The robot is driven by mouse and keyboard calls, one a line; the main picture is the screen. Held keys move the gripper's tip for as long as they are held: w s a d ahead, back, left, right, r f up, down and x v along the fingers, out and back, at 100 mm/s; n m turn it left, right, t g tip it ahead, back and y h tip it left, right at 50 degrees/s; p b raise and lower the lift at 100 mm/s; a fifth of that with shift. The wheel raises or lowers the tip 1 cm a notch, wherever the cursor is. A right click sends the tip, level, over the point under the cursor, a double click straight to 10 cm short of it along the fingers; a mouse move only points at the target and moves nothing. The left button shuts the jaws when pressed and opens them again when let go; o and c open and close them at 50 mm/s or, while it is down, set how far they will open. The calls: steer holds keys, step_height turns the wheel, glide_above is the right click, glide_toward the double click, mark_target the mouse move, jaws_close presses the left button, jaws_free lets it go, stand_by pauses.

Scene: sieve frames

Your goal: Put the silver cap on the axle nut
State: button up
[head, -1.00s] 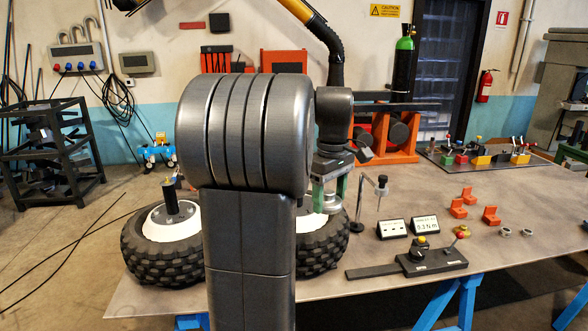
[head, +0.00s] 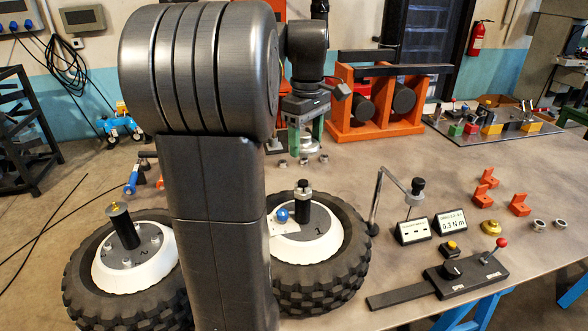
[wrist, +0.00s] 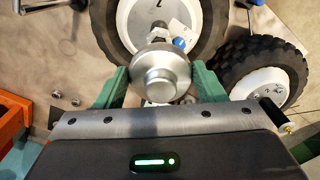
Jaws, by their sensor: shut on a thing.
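The silver cap (wrist: 160,75) is a round stepped metal piece held between the green fingers of my gripper (wrist: 162,82). In the head view the cap (head: 304,143) shows under my gripper (head: 305,134), in the air. The axle nut (head: 303,186) sits on the dark upright axle of the wheel marked 1 (head: 302,246), below the cap in the picture and apart from it. In the wrist view the nut (wrist: 158,35) shows just beyond the cap, which hides part of what lies below.
A second wheel (head: 128,265) marked 2 lies at left, its axle tipped with brass. A stand (head: 391,199), two small displays (head: 430,228) and a lever box (head: 462,273) are at right. Small nuts lie behind wheel 1.

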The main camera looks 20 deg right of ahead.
mark_target(304, 185)
steer(key=shift+w+f, duration=0.25)
step_height(304, 185, down, 9)
steer(key=shift+f+p, duration=0.2)
steer(key=shift+p, duration=0.2)
steer(key=shift+f+b, duration=0.3)
steer(key=shift+f, duration=0.25)
steer(key=o, duration=1)
